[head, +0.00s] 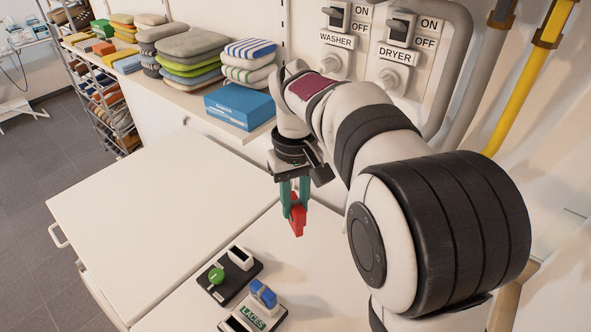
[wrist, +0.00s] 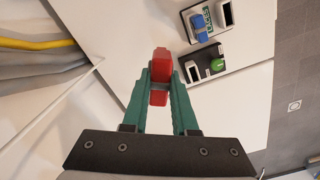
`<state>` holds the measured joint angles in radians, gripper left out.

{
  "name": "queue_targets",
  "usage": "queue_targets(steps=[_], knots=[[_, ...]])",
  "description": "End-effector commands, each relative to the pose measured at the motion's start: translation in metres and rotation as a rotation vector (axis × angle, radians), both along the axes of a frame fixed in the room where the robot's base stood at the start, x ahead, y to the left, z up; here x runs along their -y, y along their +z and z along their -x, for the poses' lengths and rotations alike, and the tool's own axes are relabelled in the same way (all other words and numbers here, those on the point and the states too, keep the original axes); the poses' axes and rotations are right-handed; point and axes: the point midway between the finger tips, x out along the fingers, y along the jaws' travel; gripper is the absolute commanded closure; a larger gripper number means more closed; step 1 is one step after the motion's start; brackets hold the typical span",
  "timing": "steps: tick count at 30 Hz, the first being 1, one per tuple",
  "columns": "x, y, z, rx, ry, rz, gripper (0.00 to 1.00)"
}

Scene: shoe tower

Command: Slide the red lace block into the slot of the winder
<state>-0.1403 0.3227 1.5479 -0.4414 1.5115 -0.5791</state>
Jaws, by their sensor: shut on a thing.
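My gripper (head: 293,203) is shut on the red lace block (head: 297,222) and holds it in the air above the white worktop. In the wrist view the red block (wrist: 161,62) sits between the green fingers and sticks out past their tips. Below it in the head view is a black base with a green knob (head: 216,275) and a white slotted box (head: 240,257). In front of that is a black base marked LACES (head: 253,317) with a blue block (head: 263,293) standing on it and another white slotted piece. I cannot tell which base is the winder.
A blue box (head: 240,106) and stacks of folded cloth (head: 190,55) stand on the shelf at the back. Washer and dryer switches (head: 400,28) are on the wall, with pipes at the right. The white worktop (head: 150,220) to the left is clear.

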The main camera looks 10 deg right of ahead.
Motion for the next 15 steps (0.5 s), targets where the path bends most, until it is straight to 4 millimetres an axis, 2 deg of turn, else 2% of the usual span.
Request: queue_targets(steps=[9,15], knots=[[-0.074,-0.046,-0.039,-0.002,0.293,-0.001,1.00],[-0.121,-0.078,-0.051,-0.002,0.467,-0.001,1.00]])
